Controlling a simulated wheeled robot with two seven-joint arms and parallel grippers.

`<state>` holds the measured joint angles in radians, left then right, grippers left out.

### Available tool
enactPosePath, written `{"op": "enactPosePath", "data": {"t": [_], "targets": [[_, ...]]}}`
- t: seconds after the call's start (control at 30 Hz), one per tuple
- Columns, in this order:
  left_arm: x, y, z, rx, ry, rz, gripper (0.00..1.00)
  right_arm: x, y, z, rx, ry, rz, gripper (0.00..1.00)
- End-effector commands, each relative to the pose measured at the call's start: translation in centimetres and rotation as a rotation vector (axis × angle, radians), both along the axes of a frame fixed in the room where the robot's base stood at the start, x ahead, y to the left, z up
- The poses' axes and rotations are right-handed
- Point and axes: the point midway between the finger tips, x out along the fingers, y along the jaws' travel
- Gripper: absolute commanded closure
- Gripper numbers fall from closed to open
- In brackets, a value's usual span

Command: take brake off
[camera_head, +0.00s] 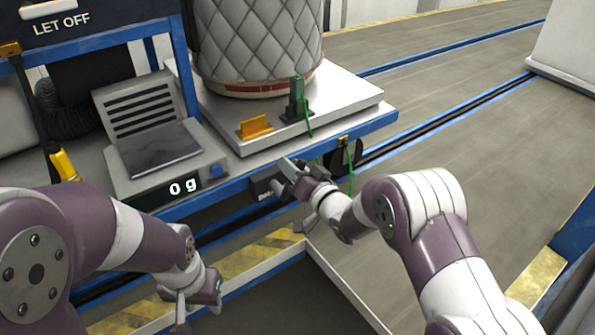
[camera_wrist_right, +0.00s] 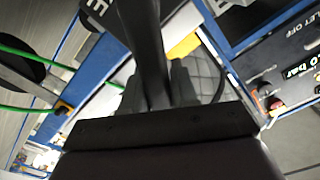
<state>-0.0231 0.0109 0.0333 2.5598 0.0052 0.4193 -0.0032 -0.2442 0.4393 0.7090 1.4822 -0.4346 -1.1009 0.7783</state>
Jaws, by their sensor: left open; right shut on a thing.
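A black box-like fitting with pale lettering (camera_head: 264,187), seemingly the brake, is on the blue frame edge of the cart, below the platform. My right gripper (camera_head: 291,170) is at its right side. In the right wrist view a dark bar (camera_wrist_right: 147,40) runs up from between the fingers of my right gripper (camera_wrist_right: 158,88), which is shut on it. I take this bar for the brake lever; its far end is cut off there. My left gripper (camera_head: 198,298) is open and empty at the lower left, away from the cart, with its fingertips only partly visible.
A scale reading 0 g (camera_head: 160,150) stands on the cart's left. A quilted drum (camera_head: 258,45) stands on the grey platform (camera_head: 345,95), with a yellow bracket (camera_head: 254,127) and green clamp (camera_head: 297,98). A green cable hangs near my right gripper. Floor at right is clear.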

Motion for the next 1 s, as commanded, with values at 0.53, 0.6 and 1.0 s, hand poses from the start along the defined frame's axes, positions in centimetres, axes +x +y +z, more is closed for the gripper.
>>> {"op": "enactPosePath", "data": {"t": [0.53,0.6,1.0], "targets": [[0.0,0.0,-1.9,0.000,0.000,0.000,0.57,-1.7,2.3,0.8,-0.356,-0.258,0.000,1.00],[0.0,0.0,-2.1,0.000,0.000,0.000,0.57,-1.9,2.5,0.8,-0.386,-0.278,0.000,1.00],[0.0,0.0,-2.5,0.000,0.000,0.000,0.57,-2.3,3.0,0.8,-0.473,-0.339,0.001,1.00]]}}
